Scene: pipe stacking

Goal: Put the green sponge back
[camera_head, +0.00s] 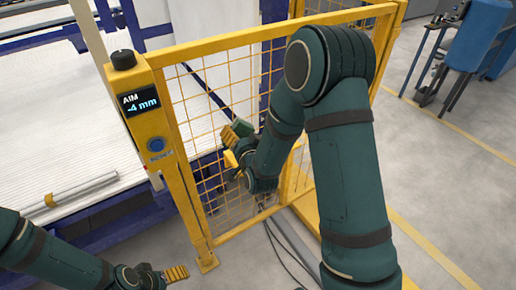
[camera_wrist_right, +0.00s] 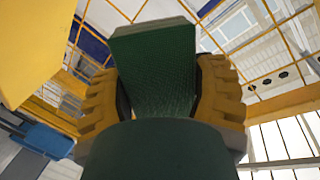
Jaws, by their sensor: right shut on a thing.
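The green sponge (camera_head: 241,127) is in my right gripper (camera_head: 233,139), in front of the yellow mesh fence. In the right wrist view the sponge (camera_wrist_right: 155,68) stands between the two yellow ribbed fingers, which press on its sides.
The yellow fence (camera_head: 220,95) has a post with a display (camera_head: 140,103) reading "AIM -4 mm" and a blue button. A grey pipe (camera_head: 85,187) lies on the white slatted bed (camera_head: 50,125) at left. Cables lie on the floor. A blue chair (camera_head: 480,35) stands far right.

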